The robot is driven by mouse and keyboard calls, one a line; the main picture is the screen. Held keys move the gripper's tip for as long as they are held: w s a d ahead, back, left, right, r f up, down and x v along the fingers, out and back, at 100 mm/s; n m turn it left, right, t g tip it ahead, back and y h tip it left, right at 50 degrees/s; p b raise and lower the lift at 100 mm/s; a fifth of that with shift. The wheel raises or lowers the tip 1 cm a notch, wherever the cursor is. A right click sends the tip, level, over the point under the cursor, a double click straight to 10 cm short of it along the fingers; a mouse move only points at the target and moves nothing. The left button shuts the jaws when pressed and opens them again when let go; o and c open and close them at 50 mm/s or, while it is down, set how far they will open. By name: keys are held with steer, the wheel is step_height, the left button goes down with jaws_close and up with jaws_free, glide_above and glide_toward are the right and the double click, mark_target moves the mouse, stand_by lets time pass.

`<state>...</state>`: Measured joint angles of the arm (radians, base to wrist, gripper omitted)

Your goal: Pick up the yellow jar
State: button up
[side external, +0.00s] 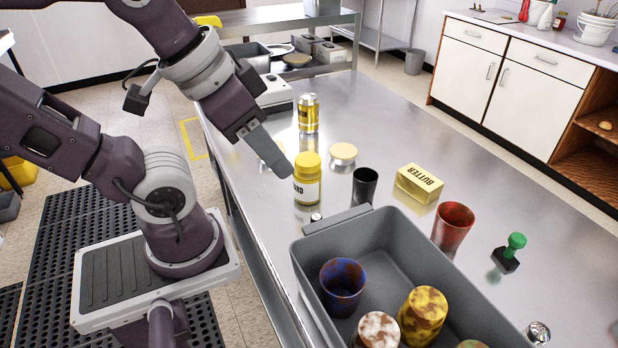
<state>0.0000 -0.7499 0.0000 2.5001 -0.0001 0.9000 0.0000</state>
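The yellow jar (308,165) stands upright on the steel table.
A gold can (308,113) stands behind the jar. A round yellow-topped item (343,154), a black cup (365,186), a butter box (419,184), a red cup (453,226) and a green-handled stamp (510,252) are to the right. A grey bin (398,222) with several cups stands in front.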

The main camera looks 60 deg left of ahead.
steer(key=o, duration=0.9)
steer(key=shift+o, duration=0.2)
